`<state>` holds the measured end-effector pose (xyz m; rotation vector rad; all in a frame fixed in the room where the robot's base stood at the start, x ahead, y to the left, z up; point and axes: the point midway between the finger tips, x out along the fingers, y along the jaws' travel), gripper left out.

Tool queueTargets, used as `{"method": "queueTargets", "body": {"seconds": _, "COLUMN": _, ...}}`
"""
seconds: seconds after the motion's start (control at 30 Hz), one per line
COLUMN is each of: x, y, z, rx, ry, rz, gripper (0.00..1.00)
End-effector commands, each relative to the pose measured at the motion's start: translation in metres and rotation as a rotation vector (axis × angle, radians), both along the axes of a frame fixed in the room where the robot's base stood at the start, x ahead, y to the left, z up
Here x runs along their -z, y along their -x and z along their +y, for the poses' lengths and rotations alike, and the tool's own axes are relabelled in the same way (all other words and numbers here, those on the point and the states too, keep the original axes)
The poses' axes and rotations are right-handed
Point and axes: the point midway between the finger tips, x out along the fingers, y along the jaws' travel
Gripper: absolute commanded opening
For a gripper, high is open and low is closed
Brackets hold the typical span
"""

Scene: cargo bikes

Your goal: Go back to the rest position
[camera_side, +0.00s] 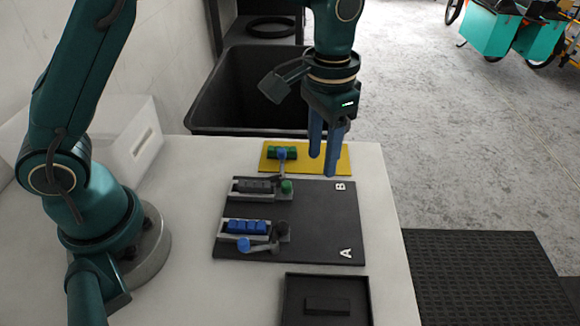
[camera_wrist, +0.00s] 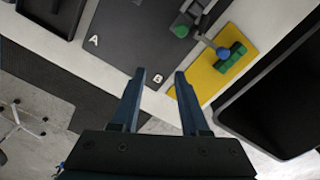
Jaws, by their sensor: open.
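My gripper (camera_side: 326,172) is open and empty. It hangs above the right part of the yellow mat and the far right edge of the dark board in the side view. In the wrist view its two blue fingers (camera_wrist: 159,88) are spread apart with nothing between them. The dark board (camera_side: 325,210) lies on the white table with letters A and B. It bears a grey holder with blue blocks (camera_side: 248,227) near A and a holder with dark blocks (camera_side: 257,187) near B.
A large black bin (camera_side: 205,115) stands behind the table. A black tray (camera_side: 293,298) lies at the table's front right. A white box (camera_side: 130,140) is at the left. A black floor mat (camera_side: 480,275) and cargo bikes (camera_side: 490,30) are beyond the right edge.

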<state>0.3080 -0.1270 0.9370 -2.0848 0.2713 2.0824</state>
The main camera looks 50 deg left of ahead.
Motion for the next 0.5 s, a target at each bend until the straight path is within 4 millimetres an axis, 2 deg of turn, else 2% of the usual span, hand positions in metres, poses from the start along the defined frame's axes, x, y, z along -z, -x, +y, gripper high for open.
{"method": "queueTargets", "body": {"seconds": 0.13, "x": -0.024, "y": -0.006, "z": 0.007, "rx": -0.023, "ry": 0.018, "rz": -0.067, "gripper": 0.45}}
{"method": "queueTargets", "body": {"seconds": 0.23, "x": -0.051, "y": -0.001, "z": 0.018, "rx": -0.052, "ry": 0.031, "rz": -0.126, "gripper": 0.45}}
{"method": "queueTargets", "body": {"seconds": 0.4, "x": -0.090, "y": 0.024, "z": 0.040, "rx": -0.107, "ry": 0.050, "rz": -0.233, "gripper": 0.45}}
{"method": "queueTargets", "body": {"seconds": 0.5, "x": -0.104, "y": 0.042, "z": 0.052, "rx": -0.137, "ry": 0.058, "rz": -0.291, "gripper": 0.45}}
